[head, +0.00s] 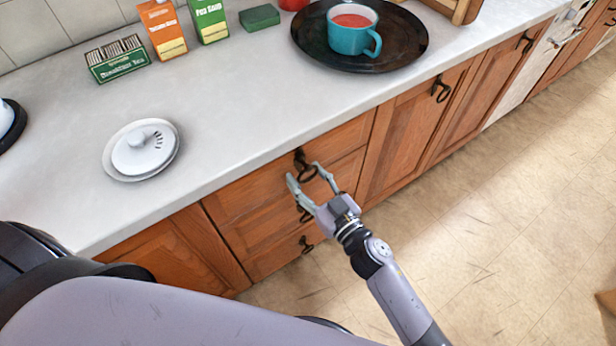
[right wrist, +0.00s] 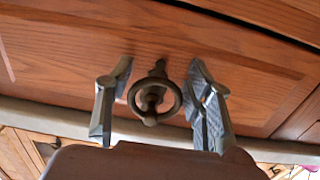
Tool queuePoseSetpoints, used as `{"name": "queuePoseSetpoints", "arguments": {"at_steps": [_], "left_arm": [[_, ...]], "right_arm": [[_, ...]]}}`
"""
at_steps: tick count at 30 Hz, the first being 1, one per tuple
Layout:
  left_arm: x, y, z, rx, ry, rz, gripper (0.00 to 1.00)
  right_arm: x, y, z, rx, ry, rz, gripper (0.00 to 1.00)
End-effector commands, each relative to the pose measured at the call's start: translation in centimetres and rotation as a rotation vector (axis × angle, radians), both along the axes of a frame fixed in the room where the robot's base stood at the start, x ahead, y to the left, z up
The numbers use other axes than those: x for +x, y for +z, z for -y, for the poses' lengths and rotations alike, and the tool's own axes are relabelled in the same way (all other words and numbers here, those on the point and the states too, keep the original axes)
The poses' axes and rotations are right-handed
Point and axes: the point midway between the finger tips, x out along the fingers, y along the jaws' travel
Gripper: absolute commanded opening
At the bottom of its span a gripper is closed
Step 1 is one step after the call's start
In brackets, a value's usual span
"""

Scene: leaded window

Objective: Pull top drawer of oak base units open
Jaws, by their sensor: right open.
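The oak base units (head: 398,139) run under a pale worktop. The top drawer (head: 258,190) of the drawer stack looks shut, its front level with the fronts around it. A dark ring handle (head: 302,163) hangs on it. My right gripper (head: 308,171) is open at this handle. In the right wrist view the ring handle (right wrist: 154,101) sits between the two spread fingers of my right gripper (right wrist: 158,88), with a gap on each side. The drawer's wood front (right wrist: 70,55) fills the upper part of that view. My left gripper is not in view.
On the worktop (head: 235,100) stand a white lidded dish (head: 143,150), food boxes (head: 163,28), a tea box (head: 118,60) and a black tray (head: 395,55) with a teal mug (head: 352,35). Lower drawers with ring handles are below.

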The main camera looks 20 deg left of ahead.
Motion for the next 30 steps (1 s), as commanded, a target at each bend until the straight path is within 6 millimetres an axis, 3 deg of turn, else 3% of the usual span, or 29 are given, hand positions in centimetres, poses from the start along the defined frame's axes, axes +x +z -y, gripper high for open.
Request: {"name": "queuePoseSetpoints", "arguments": {"at_steps": [5,26,30], "left_arm": [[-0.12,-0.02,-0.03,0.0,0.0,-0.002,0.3],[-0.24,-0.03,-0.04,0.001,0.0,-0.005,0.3],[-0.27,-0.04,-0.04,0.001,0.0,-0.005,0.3]], "right_arm": [[0.01,0.02,0.01,0.0,0.0,0.0,0.48],[-0.05,0.01,0.01,0.0,0.001,0.0,0.02],[-0.06,0.01,0.01,0.0,0.001,0.0,0.0]]}}
